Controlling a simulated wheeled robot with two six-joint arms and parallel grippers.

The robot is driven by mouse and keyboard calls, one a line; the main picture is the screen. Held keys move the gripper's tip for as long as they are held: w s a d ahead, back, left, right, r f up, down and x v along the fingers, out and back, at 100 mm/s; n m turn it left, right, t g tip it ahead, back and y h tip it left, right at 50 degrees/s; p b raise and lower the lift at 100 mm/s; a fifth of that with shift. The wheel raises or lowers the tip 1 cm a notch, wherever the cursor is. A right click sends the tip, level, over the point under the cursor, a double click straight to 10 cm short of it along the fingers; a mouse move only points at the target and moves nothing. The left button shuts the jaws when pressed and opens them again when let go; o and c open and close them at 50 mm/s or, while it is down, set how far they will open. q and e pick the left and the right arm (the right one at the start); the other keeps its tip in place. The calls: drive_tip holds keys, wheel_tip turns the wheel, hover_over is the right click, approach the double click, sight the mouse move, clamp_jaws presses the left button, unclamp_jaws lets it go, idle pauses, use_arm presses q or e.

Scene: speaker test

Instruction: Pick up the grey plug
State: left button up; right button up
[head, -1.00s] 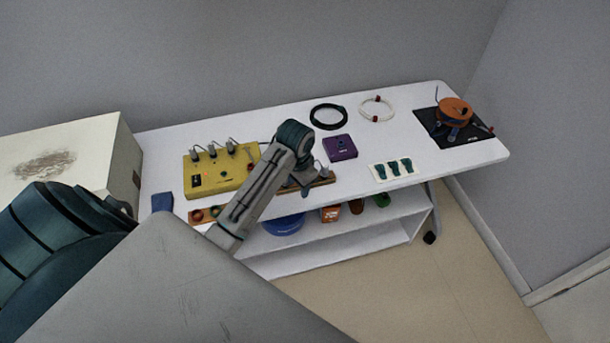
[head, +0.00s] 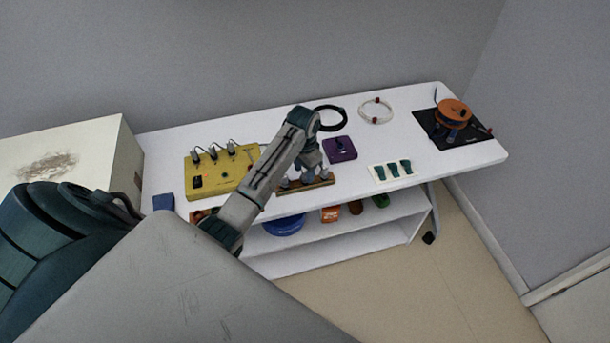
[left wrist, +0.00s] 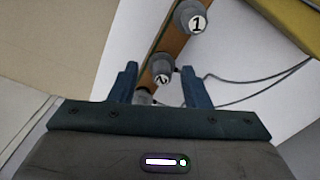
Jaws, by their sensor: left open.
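Grey plugs stand in a wooden rack (head: 318,184) at the front edge of the white table. In the left wrist view one grey plug with a "1" (left wrist: 190,15) is at the top, and another with a "2" (left wrist: 161,68) is nearer. A third grey piece (left wrist: 143,97) is partly hidden behind my gripper's body. My left gripper (left wrist: 162,88) is open, its fingers apart on either side of the rack line just below the plug marked 2. In the head view my left gripper (head: 311,158) hangs over the rack, its fingertips hard to make out. My right gripper is not in view.
A yellow box (head: 222,180) with dark plugs is left of the rack. A purple box (head: 340,148), a white card with green pieces (head: 393,170), cable coils (head: 376,111) and an orange reel (head: 455,110) stand to the right. A thin cable (left wrist: 262,88) lies beside the rack.

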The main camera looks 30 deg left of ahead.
sight(304, 172)
use_arm(q)
drive_tip(key=f, duration=0.3)
drive_tip(key=shift+w+f+p, duration=0.1)
drive_tip(key=shift+w+p, duration=0.1)
drive_tip(key=shift+p, duration=0.15)
drive_tip(key=shift+f, duration=0.15)
drive_tip(key=c, duration=0.8)
